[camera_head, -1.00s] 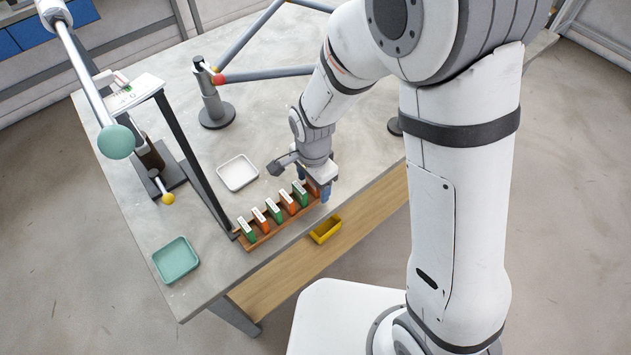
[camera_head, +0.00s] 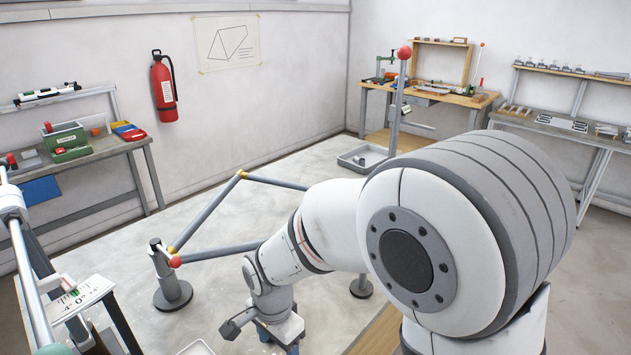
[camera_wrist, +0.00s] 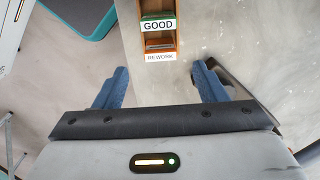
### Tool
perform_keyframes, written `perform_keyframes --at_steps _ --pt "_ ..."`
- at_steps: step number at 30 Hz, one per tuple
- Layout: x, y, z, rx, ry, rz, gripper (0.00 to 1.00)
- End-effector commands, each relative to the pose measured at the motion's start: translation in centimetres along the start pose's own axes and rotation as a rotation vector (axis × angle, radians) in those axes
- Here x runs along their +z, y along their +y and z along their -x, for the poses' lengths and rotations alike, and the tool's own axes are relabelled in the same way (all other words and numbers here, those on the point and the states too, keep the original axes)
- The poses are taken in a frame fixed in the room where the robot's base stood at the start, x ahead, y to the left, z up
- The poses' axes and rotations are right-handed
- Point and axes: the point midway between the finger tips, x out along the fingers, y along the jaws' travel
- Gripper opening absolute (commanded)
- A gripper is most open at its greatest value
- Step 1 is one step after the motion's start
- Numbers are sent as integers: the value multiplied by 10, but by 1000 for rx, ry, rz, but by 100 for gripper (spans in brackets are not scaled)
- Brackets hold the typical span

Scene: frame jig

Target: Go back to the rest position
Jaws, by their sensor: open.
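My gripper (camera_wrist: 160,74) is open in the wrist view, with its two blue fingers wide apart and nothing between the tips. Ahead of it is the end of a wooden rack (camera_wrist: 142,42) holding a green block labelled GOOD (camera_wrist: 158,25) and an orange one labelled REWORK (camera_wrist: 160,57). I cannot tell the gap between the fingers and the rack. In the head view my gripper (camera_head: 290,346) is at the bottom edge, partly cut off, with my arm bent down over the table. The rack is out of the head view.
A frame of grey rods (camera_head: 212,205) with a red joint stands on the table (camera_head: 335,300) close to my arm. A white tray (camera_head: 197,348) shows at the bottom edge. A teal tray (camera_wrist: 80,18) is in the wrist view. Benches (camera_head: 440,95) stand along the back wall.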

Motion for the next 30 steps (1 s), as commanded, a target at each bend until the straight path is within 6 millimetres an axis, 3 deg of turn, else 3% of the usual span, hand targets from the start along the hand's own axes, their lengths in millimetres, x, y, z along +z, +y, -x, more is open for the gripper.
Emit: perform_keyframes --at_steps 5,9,13,18,24,30 --pt "-43 41 42 -56 26 120 65" --pt "-74 92 78 -95 73 271 65" --pt "-91 143 103 -112 130 412 65" --pt "-97 197 122 -108 203 572 65" --pt "-95 227 129 -91 245 675 65" --pt "-94 231 130 -87 250 694 65"
